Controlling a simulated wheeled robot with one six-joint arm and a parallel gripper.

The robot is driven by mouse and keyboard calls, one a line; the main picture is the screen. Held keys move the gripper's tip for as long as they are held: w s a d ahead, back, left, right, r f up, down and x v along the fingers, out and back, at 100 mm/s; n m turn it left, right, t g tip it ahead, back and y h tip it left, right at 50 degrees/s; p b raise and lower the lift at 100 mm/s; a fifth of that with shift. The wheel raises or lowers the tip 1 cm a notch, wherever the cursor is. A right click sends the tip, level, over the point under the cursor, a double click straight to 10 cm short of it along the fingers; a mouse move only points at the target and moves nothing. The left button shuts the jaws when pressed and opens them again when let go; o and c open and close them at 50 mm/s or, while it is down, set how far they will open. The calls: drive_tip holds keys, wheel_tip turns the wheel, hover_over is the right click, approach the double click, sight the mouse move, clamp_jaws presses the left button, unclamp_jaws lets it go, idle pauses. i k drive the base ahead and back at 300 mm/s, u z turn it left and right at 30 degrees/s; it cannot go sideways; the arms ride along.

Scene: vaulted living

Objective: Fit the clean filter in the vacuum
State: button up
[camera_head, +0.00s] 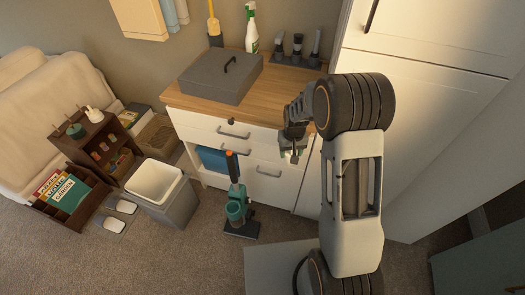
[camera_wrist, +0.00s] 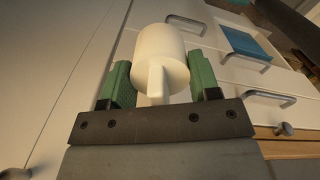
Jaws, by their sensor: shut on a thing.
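The clean filter (camera_wrist: 160,50) is a white cylinder with a narrow tab on its near end. In the wrist view, my gripper (camera_wrist: 160,84) is shut on it, with the green finger pads at the sides of the tab. In the head view, my gripper (camera_head: 291,156) hangs in front of the white cabinet at the right end of its drawers; the filter is small and partly hidden there. The vacuum (camera_head: 237,206) is teal and grey with an orange top. It stands upright on the carpet, lower and to the left of my gripper, apart from it.
A wooden-topped cabinet (camera_head: 290,92) carries a grey lidded box (camera_head: 212,80), a spray bottle (camera_head: 252,28) and a grey stand (camera_head: 296,60). A grey bin (camera_head: 181,209) and a brown rack stand left of the vacuum.

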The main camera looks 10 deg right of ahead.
sight(238, 223)
drive_tip(key=k, duration=0.5)
drive_tip(key=u, duration=2.15)
drive_tip(key=i, duration=1.1)
drive_tip(key=z, duration=1.9)
